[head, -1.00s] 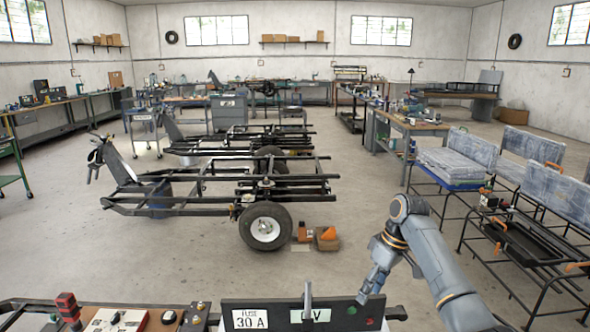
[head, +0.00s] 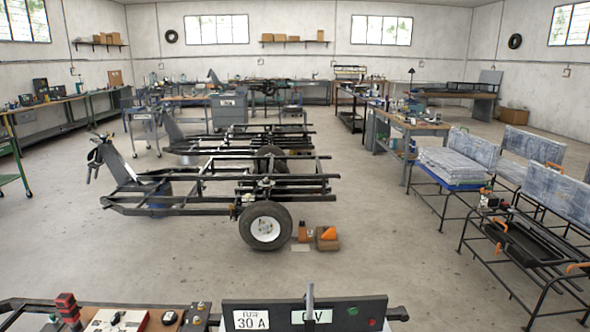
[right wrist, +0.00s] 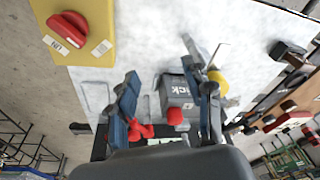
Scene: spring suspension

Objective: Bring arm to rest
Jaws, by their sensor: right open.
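My right gripper (right wrist: 165,90) shows in the right wrist view with its two blue-grey fingers spread apart. It is open. A grey block with white lettering (right wrist: 178,97) and small red parts (right wrist: 140,130) show between and behind the fingers, over a pale surface (right wrist: 95,88). I cannot tell how far the fingers are from them. Neither arm shows in the head view, and my left gripper is in no view.
A dark panel (head: 270,308) with a "30 A" label stands at the near edge. Behind it are a black wheeled frame (head: 215,190) and a box with an orange part (head: 327,238). Benches (head: 465,180) stand at right. The floor (head: 390,260) between is clear.

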